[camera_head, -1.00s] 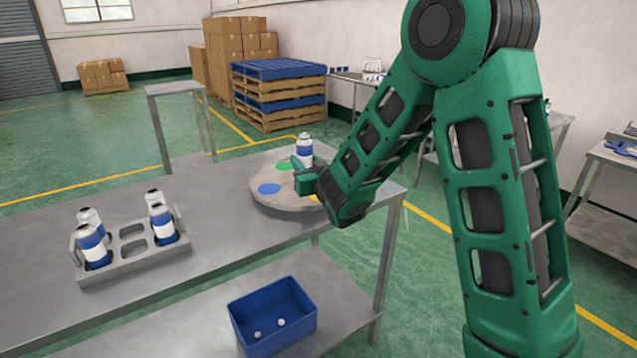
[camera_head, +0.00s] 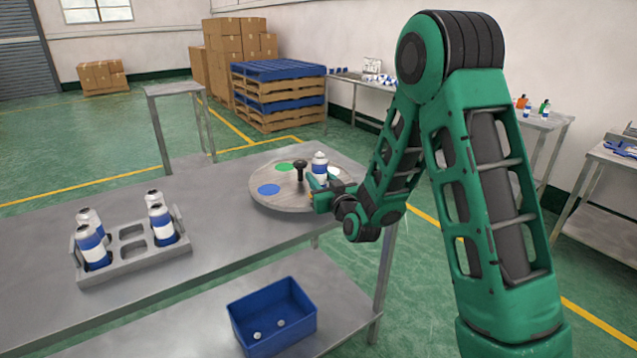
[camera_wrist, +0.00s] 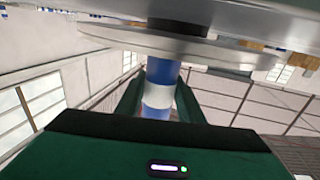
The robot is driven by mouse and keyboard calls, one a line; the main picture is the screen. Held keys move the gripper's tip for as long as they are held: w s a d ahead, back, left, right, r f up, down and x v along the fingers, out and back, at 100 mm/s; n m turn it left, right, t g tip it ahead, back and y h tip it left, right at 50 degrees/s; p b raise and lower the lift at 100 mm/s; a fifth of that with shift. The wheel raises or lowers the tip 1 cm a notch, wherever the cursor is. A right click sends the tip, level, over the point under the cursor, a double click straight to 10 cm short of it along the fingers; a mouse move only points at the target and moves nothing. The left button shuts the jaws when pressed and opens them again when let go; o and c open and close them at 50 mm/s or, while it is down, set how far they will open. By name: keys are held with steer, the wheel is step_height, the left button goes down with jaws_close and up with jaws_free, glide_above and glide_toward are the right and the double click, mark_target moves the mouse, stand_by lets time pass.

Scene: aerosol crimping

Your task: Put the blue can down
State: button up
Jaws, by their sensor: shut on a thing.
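My gripper (camera_head: 320,183) is shut on the blue can (camera_head: 319,166), a white and blue can with a pale top, held upright at the right part of the round turntable (camera_head: 285,204). In the wrist view, the can (camera_wrist: 158,97) sits between both fingers as a blue, white and blue cylinder. The underside and rim of the disc (camera_wrist: 110,38) cross the top of that view. Whether the can's base touches the disc is hidden. The turntable has a blue spot (camera_head: 269,189), a green spot (camera_head: 284,166) and a black central knob (camera_head: 300,166).
A grey rack (camera_head: 136,267) with several similar cans stands at the table's left. A blue bin (camera_head: 273,318) with small white pieces is on the lower shelf. The table (camera_head: 215,225) between rack and turntable is bare. Pallets (camera_head: 280,92) stand behind.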

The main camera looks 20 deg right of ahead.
steer(key=shift+f, duration=0.35)
steer(key=o, duration=1.2)
steer(key=shift+c, duration=0.2)
